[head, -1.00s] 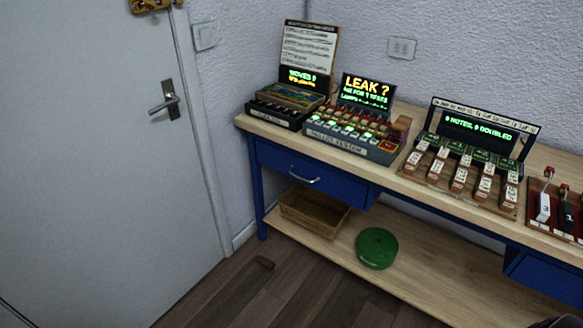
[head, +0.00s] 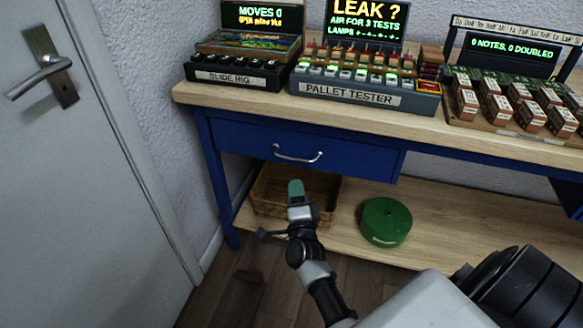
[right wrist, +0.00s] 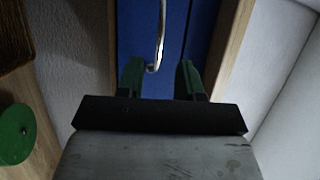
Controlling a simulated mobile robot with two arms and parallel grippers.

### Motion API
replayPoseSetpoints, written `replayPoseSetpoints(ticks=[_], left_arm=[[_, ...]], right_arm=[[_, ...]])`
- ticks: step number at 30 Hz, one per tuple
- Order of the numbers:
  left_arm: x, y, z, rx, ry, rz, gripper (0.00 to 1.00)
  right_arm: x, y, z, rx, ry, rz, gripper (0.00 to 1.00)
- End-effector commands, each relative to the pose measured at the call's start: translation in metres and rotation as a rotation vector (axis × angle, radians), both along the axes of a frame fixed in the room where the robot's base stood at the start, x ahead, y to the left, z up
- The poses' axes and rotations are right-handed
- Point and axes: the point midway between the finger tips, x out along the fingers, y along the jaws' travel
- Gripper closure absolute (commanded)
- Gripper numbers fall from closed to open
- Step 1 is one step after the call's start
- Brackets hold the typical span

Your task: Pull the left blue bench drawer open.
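The left blue bench drawer (head: 248,146) is shut under the wooden bench top. Its curved silver handle (head: 298,156) sits across the front. My right gripper (head: 296,188) reaches up from below, with its green-tipped end just under and in front of the handle. In the right wrist view its two green fingers (right wrist: 160,76) are apart, and the handle (right wrist: 158,40) shows ahead of and between them, nearer the left finger. The blue drawer front (right wrist: 190,35) is behind. The fingers do not grip the handle. My left gripper is not in view.
A wicker basket (head: 263,190) and a green round tin (head: 385,222) are on the lower shelf (head: 450,235). The slide rig (head: 236,76) and pallet tester (head: 360,95) stand on the bench top.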

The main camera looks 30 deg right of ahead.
Motion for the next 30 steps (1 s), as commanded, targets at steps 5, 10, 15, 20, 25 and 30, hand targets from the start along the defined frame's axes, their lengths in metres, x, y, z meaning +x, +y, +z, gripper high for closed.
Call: replayPoseSetpoints(ticks=[5, 10, 15, 20, 25, 30], left_arm=[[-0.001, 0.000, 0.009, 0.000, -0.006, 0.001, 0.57], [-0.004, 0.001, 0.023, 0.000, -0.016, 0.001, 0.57], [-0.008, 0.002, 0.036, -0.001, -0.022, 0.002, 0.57], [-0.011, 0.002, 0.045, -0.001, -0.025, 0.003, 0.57], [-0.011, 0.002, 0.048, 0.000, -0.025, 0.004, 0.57], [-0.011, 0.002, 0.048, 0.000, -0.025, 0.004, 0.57]], right_arm=[[0.023, -0.012, 0.009, 0.000, -0.006, -0.001, 0.64], [0.052, -0.026, 0.016, -0.002, -0.004, 0.000, 0.64], [0.076, -0.037, 0.022, -0.002, -0.001, 0.001, 0.64], [0.088, -0.043, 0.025, -0.002, 0.000, 0.001, 0.64], [0.091, -0.045, 0.026, -0.002, 0.002, 0.001, 0.64], [0.091, -0.045, 0.026, -0.002, 0.002, 0.001, 0.64]])
